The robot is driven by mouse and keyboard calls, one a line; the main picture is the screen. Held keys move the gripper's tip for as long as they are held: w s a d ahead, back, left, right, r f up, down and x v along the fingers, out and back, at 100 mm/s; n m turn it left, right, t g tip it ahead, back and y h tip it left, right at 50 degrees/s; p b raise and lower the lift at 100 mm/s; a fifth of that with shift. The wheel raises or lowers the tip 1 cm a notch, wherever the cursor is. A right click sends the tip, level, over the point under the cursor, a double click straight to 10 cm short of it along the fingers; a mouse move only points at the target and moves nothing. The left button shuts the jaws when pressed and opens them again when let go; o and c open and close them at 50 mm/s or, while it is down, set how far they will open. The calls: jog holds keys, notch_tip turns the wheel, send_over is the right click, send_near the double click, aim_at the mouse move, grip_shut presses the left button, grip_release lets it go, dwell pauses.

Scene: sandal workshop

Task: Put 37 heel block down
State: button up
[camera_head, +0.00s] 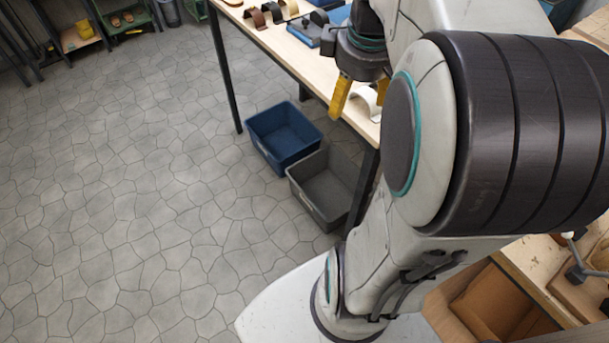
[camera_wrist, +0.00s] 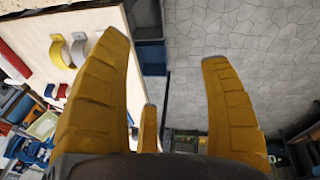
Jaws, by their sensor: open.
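My gripper (camera_head: 360,98) hangs beside the front edge of the workbench in the head view, its yellow fingers pointing down. In the wrist view the fingers of my gripper (camera_wrist: 163,50) are spread wide, and nothing is between them. I cannot make out a heel block in either view. A blue bin (camera_head: 262,139) and a grey bin (camera_head: 307,200) stand on the floor by the bench, left of and below the gripper in the head view. Their visible insides look empty, though part of each is hidden.
The wooden workbench (camera_head: 287,48) carries curved strap pieces, including a white one (camera_head: 368,101) behind my fingers. A grey strap (camera_wrist: 79,48) and a yellow strap (camera_wrist: 59,50) show in the wrist view. The stone floor (camera_head: 130,190) at left is clear. A shelf (camera_head: 125,22) stands far back.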

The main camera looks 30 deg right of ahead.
jog(key=s+a+f+m, duration=0.1)
jog(key=s+a+f, duration=0.1)
jog(key=a, duration=0.3)
jog(key=s+a+f+m+t+y, duration=0.1)
jog(key=s+a, duration=0.2)
jog(key=a, duration=0.2)
jog(key=s+a+f, duration=0.2)
jog(key=a, duration=0.3)
jog(key=shift+s+a+f+m+t, duration=0.15)
jog(key=shift+a+f+m+t, duration=0.15)
jog(key=shift+m, duration=0.1)
jog(key=shift+d, duration=0.15)
